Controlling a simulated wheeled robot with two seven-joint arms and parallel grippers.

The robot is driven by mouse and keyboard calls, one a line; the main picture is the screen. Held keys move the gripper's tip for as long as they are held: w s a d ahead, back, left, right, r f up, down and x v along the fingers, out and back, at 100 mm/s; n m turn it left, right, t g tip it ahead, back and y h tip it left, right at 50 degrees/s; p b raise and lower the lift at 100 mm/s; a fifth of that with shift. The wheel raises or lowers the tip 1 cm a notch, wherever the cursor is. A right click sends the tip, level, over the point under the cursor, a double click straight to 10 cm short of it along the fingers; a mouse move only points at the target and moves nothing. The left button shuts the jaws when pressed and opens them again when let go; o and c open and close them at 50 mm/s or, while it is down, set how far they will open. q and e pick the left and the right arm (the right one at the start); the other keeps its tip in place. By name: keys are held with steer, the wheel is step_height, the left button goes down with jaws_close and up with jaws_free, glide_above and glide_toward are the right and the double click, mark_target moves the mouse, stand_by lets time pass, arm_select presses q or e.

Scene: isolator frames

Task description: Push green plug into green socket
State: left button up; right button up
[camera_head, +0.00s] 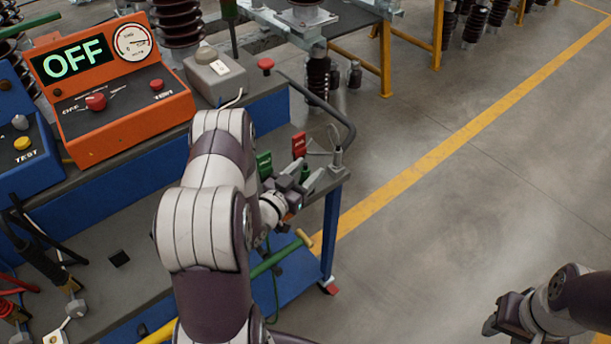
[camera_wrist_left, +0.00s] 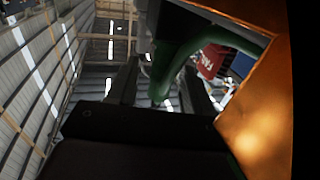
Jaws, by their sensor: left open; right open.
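My left gripper (camera_head: 308,178) is open at the right end of the bench, beside a small green part (camera_head: 304,174) that looks like the green plug. In the left wrist view a thick green cylinder (camera_wrist_left: 178,68) passes between the two dark fingers; I cannot tell whether they touch it. A green tag (camera_head: 264,165) stands just left of the gripper, partly hidden by my arm. The green socket itself is not clearly visible. My right gripper (camera_head: 497,318) is open and empty over the floor at the lower right.
A red tag (camera_head: 299,145) stands behind the left gripper, near a grey post (camera_head: 337,158). A dark bent bar rises behind. The floor to the right is clear.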

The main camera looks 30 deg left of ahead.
arm_select(q)
steer(key=shift+s, duration=0.1)
jaws_close()
steer(key=shift+r, duration=0.1)
step_height(320, 180, up, 4)
steer(key=shift+r, duration=0.15)
steer(key=s+d+r, duration=0.2)
steer(key=d+r, duration=0.1)
steer(key=d, duration=0.2)
steer(key=s+d+r+p, duration=0.1)
steer(key=s+d+r, duration=0.1)
steer(key=d, duration=0.3)
steer(key=shift+s+d+r, duration=0.3)
steer(key=shift+r, duration=0.5)
